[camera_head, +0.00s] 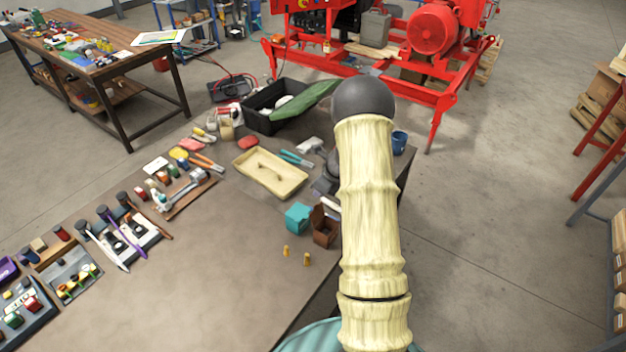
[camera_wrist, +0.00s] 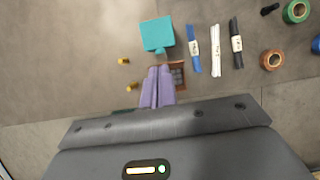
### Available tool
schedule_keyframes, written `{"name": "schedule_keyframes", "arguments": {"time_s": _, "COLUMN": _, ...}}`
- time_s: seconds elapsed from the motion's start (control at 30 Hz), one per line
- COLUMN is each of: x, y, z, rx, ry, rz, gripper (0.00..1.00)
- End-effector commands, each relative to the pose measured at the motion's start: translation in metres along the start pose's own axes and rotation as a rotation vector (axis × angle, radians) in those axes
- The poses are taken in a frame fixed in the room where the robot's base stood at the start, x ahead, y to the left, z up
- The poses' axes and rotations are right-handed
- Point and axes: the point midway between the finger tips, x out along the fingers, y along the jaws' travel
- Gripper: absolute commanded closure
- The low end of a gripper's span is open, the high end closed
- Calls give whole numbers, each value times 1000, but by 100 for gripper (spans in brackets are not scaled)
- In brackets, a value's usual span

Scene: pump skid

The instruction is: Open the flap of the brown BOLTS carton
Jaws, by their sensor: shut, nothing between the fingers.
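The brown carton (camera_head: 325,232) stands near the right edge of the workbench, just left of my arm in the head view. A brown panel stands up at its top, and the top looks at least partly open. In the wrist view the carton (camera_wrist: 178,76) shows a brown rim around a dark inside, with its left part hidden behind my fingers. Its lettering is not readable. My gripper (camera_wrist: 158,72) has its purple fingers together and empty, over or beside the carton's left side. I cannot tell whether they touch it.
A teal box (camera_head: 298,217) stands right beside the carton. Two small yellow pieces (camera_head: 296,256) stand on the bench near it. Blue, white and black bundles (camera_wrist: 215,48) and tape rolls lie to the right in the wrist view. The bench's front middle is clear.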

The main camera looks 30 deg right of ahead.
Motion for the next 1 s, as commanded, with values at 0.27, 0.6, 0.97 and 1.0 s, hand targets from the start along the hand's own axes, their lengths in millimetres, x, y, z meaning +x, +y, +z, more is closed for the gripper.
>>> {"name": "schedule_keyframes", "arguments": {"time_s": 0.27, "x": -22, "y": -2, "z": 35, "rx": 1, "ry": -2, "rz": -4, "gripper": 100}}
{"name": "schedule_keyframes", "arguments": {"time_s": 0.6, "x": -25, "y": 0, "z": 40, "rx": -1, "ry": 0, "rz": 0, "gripper": 100}}
{"name": "schedule_keyframes", "arguments": {"time_s": 0.97, "x": -30, "y": 10, "z": 42, "rx": -73, "ry": 10, "rz": 4, "gripper": 100}}
{"name": "schedule_keyframes", "arguments": {"time_s": 1.0, "x": -33, "y": 17, "z": 42, "rx": -125, "ry": 18, "rz": 7, "gripper": 100}}
